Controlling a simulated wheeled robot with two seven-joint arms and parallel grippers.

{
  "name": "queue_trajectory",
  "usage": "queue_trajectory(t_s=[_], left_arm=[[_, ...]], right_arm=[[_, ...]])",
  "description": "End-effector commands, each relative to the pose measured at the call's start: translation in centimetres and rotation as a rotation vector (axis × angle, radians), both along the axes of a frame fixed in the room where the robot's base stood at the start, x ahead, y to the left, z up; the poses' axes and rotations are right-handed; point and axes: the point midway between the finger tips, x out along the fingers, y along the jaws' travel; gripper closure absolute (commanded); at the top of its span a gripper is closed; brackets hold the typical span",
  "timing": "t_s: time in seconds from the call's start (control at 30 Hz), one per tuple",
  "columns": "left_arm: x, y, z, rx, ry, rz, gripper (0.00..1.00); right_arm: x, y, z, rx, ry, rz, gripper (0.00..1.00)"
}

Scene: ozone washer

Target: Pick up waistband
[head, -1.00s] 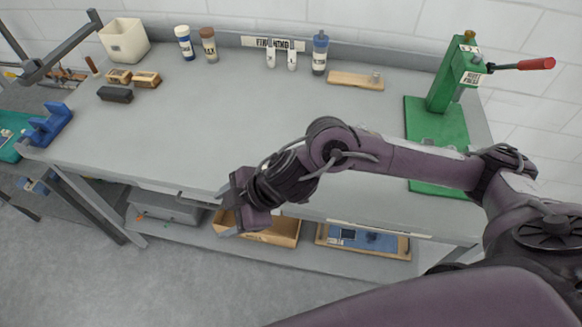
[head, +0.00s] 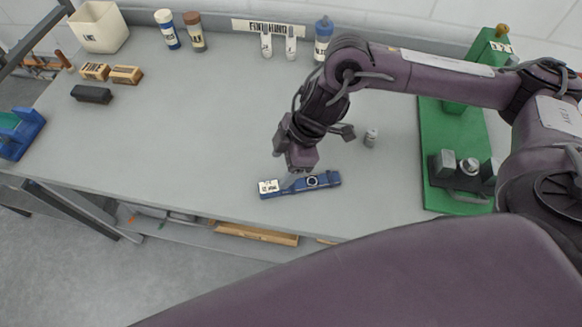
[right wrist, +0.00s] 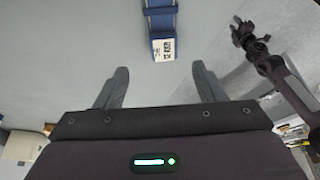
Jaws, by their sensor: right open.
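A blue strip that I take to be the waistband (head: 327,180) lies flat near the front edge of the grey workbench. It has a white label at its left end and a dark round mark near its middle. My right gripper (head: 298,163) is just behind and above it, apart from it. In the right wrist view, my right gripper (right wrist: 160,85) is open and empty, and the strip's labelled end (right wrist: 162,48) is beyond the fingertips, nearly centred. What seems to be my left gripper (right wrist: 240,25) hangs at upper right there, too small to read.
A small grey cylinder (head: 371,138) stands right of the gripper. A green press (head: 436,150) stands at the right. Bottles (head: 323,38), dark block (head: 91,94), wooden blocks (head: 126,75) and white bin (head: 98,27) are at the back and left. The bench middle (head: 200,120) is clear.

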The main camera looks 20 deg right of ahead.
Motion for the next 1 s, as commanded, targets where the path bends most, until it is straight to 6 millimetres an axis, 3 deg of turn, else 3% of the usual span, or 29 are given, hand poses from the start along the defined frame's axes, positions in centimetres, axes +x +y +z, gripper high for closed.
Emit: queue_trajectory(t_s=[0.4, 0.6, 0.83, 1.0], left_arm=[[-4.0, 0.6, 1.6, 0.010, 0.057, 0.000, 0.64], [-2.9, 0.6, 1.9, 0.009, 0.040, -0.001, 0.64], [-0.9, 0.4, 2.1, 0.006, 0.011, 0.000, 0.64], [-1.5, 0.5, 2.0, 0.006, 0.019, 0.000, 0.64]], right_arm=[[0.3, 1.5, -4.7, -0.002, 0.004, -0.001, 0.36], [0.6, 2.4, -6.9, 0.000, 0.001, 0.000, 0.36], [0.6, 2.4, -7.1, 0.000, 0.000, 0.001, 0.36], [0.6, 2.4, -7.1, 0.000, 0.000, 0.001, 0.56]])
